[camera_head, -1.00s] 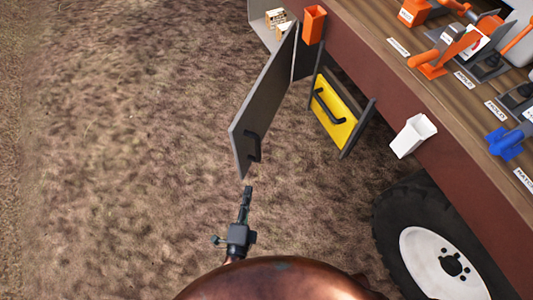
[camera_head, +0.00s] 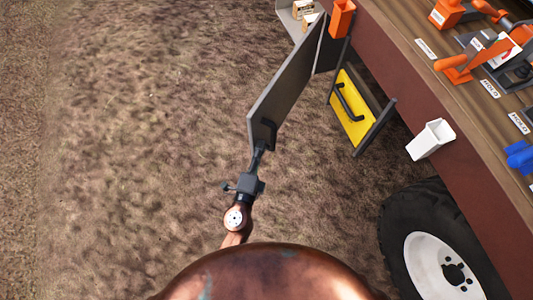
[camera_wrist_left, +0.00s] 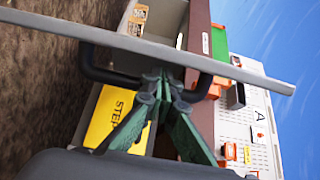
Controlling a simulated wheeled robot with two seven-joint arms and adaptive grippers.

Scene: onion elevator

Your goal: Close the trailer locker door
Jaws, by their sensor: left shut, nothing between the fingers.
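The grey locker door (camera_head: 288,85) stands open, swung out from the trailer side, with its far end by the open locker (camera_head: 290,22). Its dark handle (camera_head: 268,130) is at the near end. In the left wrist view the door (camera_wrist_left: 150,45) shows as a thin grey edge, with the black handle (camera_wrist_left: 95,72) below it. My left gripper (camera_head: 260,148) is shut and empty, its tips at the handle. In the wrist view the fingertips (camera_wrist_left: 162,75) overlap the handle's span; I cannot tell whether they touch it. My right gripper is not in view.
An orange holder (camera_head: 341,18) and a white holder (camera_head: 430,139) are on the trailer side. A wheel (camera_head: 437,262) is lower right. The ground left is clear.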

